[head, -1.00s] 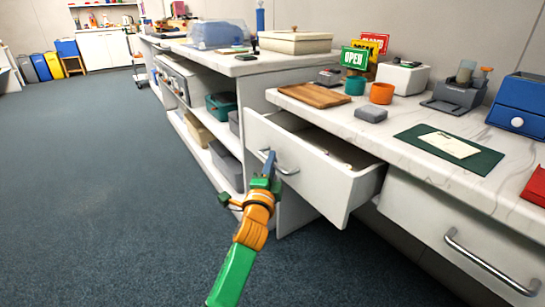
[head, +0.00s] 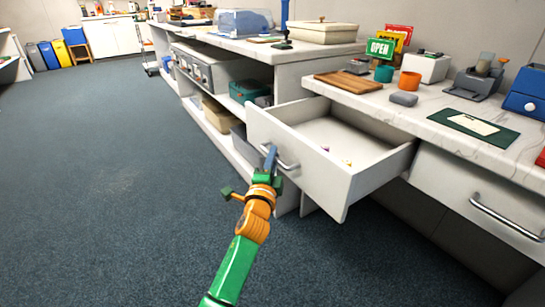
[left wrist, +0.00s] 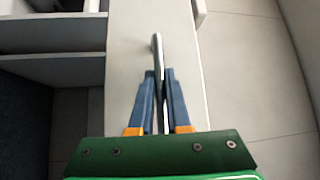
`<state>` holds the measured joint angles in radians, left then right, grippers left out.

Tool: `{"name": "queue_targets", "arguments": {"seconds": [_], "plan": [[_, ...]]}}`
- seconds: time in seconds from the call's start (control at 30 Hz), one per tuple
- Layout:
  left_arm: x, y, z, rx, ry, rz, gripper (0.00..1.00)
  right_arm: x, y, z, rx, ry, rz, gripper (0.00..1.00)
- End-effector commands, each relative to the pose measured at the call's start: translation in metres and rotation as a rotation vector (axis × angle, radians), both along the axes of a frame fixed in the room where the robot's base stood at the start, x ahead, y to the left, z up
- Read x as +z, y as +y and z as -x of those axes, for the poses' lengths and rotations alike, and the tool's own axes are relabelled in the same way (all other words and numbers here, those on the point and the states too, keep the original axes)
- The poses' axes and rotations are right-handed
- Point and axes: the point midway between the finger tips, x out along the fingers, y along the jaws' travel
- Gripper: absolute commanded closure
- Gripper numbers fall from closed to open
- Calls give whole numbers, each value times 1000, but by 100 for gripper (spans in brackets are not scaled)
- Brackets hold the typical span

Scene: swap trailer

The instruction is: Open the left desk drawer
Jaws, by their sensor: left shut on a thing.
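The left desk drawer (head: 309,176) is pulled well out from under the white marble-topped desk (head: 440,110) in the head view. Its inside shows, with a few small coloured items on its floor. My left gripper (head: 271,157) is at the bar handle (head: 289,166) on the drawer front. In the left wrist view, my left gripper (left wrist: 159,88) has its two blue fingers closed around the metal handle (left wrist: 156,42). The drawer front (left wrist: 125,100) fills the middle of that view. My right gripper is in neither view.
A second drawer (head: 480,190) to the right is shut. A white shelf unit (head: 240,120) with bins stands left of the open drawer. A wooden board (head: 348,82), cups and an OPEN sign (head: 381,47) are on the desk. The blue-grey floor at left is clear.

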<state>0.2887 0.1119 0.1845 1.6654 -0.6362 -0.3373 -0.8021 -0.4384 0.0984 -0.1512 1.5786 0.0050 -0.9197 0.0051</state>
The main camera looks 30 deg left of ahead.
Motion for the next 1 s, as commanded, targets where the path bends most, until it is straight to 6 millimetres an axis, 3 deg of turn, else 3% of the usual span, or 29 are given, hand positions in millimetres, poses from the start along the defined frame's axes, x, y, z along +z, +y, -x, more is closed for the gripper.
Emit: {"name": "queue_targets", "arguments": {"seconds": [0.27,0.3,0.4,0.7,1.0], "plan": [[0,0,0,0,0,-1,100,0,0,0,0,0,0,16],[0,0,0,0,0,-1,77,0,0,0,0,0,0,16],[0,0,0,0,0,-1,55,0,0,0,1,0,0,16],[0,-1,3,0,1,-1,55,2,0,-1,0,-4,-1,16],[-8,-24,56,0,3,1,55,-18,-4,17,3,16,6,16]]}}
